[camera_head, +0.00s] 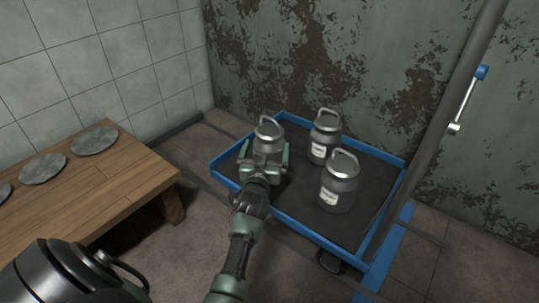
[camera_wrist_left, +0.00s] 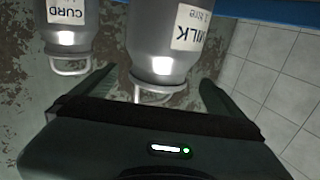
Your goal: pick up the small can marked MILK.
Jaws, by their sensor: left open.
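The small grey metal can marked MILK (camera_wrist_left: 165,45) fills the middle of the left wrist view, its label partly cut by the frame edge. In the head view this can (camera_head: 269,134) stands at the tray's left far part, its lower body hidden by my gripper. My left gripper (camera_head: 265,153) is open, with one green finger on each side of the can. In the wrist view the fingers (camera_wrist_left: 157,88) reach along both sides of the can's handle end; I cannot tell whether they touch it. My right gripper is not in view.
A can marked CURD (camera_wrist_left: 70,25) is beside the MILK can in the wrist view. In the head view two more cans, one far (camera_head: 325,138) and one near (camera_head: 339,184), stand on the blue-rimmed tray (camera_head: 292,226). A wooden bench (camera_head: 110,185) with grey discs is left.

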